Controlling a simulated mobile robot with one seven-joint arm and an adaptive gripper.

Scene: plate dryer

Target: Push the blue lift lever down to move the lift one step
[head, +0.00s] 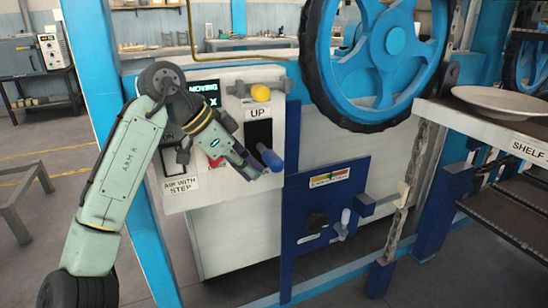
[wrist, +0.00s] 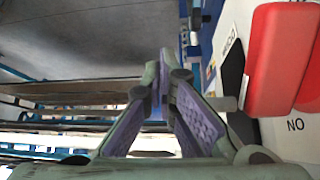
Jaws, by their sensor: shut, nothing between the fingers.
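The blue lift lever (head: 269,157) sticks out of the black slot marked UP on the white control panel (head: 232,80). Its blue grip is near the slot's lower part. My gripper (head: 260,174) is shut and empty, with its tips just below and left of the blue grip. I cannot tell whether they touch it. In the wrist view my gripper (wrist: 166,72) shows with its fingertips together. The lever is not clearly visible there.
The panel also carries a yellow knob (head: 260,92), a small screen (head: 203,93) and a red part (head: 215,161); a large red part (wrist: 283,60) is close right in the wrist view. A blue wheel (head: 376,55), hanging chain (head: 413,170) and shelf (head: 500,138) stand to the right.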

